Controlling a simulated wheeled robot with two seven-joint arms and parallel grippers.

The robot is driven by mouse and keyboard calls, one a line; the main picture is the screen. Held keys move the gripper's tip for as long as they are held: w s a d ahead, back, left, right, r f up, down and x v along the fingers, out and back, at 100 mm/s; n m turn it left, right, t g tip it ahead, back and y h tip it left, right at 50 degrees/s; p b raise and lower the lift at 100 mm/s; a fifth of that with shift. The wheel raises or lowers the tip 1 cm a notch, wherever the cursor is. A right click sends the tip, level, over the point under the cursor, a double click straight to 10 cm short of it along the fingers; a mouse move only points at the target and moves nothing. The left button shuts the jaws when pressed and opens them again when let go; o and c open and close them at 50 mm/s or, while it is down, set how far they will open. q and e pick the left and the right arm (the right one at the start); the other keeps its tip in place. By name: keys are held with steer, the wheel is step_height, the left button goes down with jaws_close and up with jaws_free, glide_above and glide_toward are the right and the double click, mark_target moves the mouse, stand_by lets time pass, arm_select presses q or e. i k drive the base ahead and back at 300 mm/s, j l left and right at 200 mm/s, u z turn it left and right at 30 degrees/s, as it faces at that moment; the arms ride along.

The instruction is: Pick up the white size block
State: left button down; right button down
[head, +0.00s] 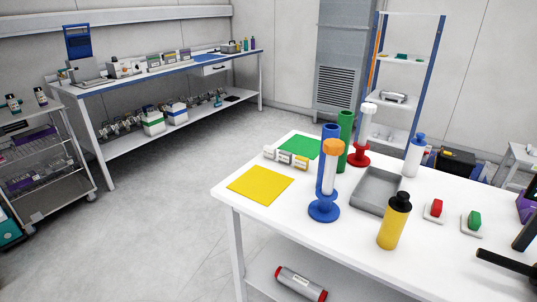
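A short row of small box-like blocks lies on the white table between the yellow mat and the green mat. The white block (269,152) is at the left end of the row. A grey-and-white block (285,157) and a yellowish-and-white block (301,162) lie beside it to the right. Any markings on them are too small to read. Two dark fingers of my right gripper (497,249) show at the right edge, apart and with nothing between them, far from the row. My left gripper is not in view.
The blue and green cylinders stand right of the row.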

mark_target(270, 152)
steer(key=i+j+u, duration=0.3)
steer(key=u, duration=0.15)
steer(key=i+j+u, duration=0.25)
steer(key=u, duration=0.2)
steer(key=i+j+u, duration=0.1)
steer(key=i+u, duration=0.35)
steer(key=i+j+u, duration=0.1)
steer(key=i, duration=0.5)
steer(key=i+j+u, duration=0.1)
steer(key=i, duration=0.55)
steer(key=i+l+z, duration=0.2)
steer(key=i+z, duration=0.5)
steer(key=z, duration=0.2)
steer(key=i+z, duration=0.35)
steer(key=z, duration=0.15)
steer(key=i+j+z, duration=0.2)
steer(key=i+z, duration=0.25)
steer(key=k, duration=0.1)
